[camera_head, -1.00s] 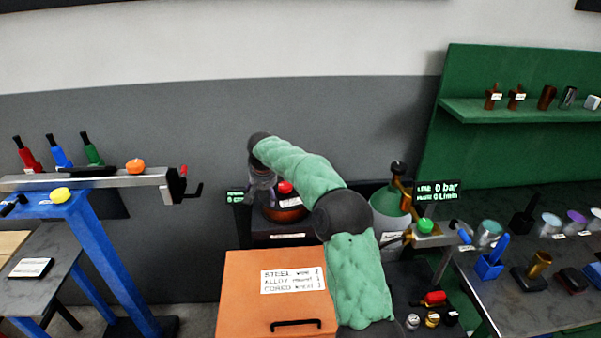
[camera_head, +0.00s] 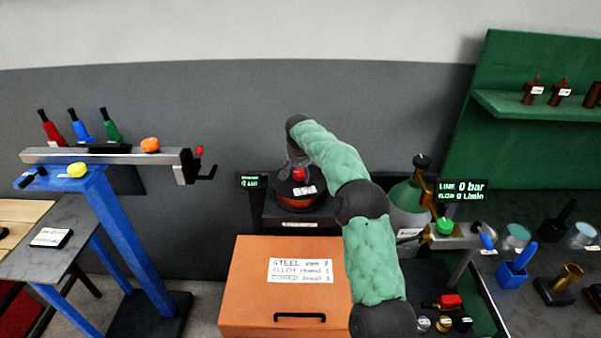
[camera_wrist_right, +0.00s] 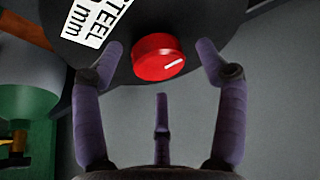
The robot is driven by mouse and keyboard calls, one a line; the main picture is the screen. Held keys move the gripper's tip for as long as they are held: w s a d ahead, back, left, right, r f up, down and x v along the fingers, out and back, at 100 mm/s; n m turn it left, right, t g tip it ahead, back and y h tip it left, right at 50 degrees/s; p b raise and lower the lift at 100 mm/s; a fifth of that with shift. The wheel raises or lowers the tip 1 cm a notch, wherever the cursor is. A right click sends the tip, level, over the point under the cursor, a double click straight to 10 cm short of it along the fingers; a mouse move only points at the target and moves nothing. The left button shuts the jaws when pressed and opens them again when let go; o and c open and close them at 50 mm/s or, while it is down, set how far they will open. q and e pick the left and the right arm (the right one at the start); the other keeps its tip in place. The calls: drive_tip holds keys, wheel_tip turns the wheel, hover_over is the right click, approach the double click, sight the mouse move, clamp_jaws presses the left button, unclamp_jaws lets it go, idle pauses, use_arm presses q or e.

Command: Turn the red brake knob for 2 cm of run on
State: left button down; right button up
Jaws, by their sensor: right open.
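The red brake knob (camera_wrist_right: 158,57), round with a white index line, sits on the dark spool face in the right wrist view. In the head view the red knob (camera_head: 299,174) shows small on the dark spool unit (camera_head: 288,197), partly behind my right gripper (camera_head: 294,156). In the wrist view my right gripper (camera_wrist_right: 160,78) is open, with two fingers either side of the knob and a third below it. No finger is clearly touching the knob. A white label (camera_wrist_right: 95,20) reading STEEL and mm is beside it. My left gripper is not in view.
An orange box (camera_head: 250,290) with a handle stands in front of the spool unit. A green cylinder (camera_head: 405,209) with brass fittings is to its right. A blue stand (camera_head: 122,235) with a grey rail is at the left. Grey wall lies behind.

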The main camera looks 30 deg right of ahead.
drive_tip(key=shift+w+d+f, duration=0.1)
drive_tip(key=shift+f, duration=0.3)
drive_tip(key=shift+r, duration=0.1)
drive_tip(key=c, duration=1.1)
drive_tip(key=shift+r, duration=0.1)
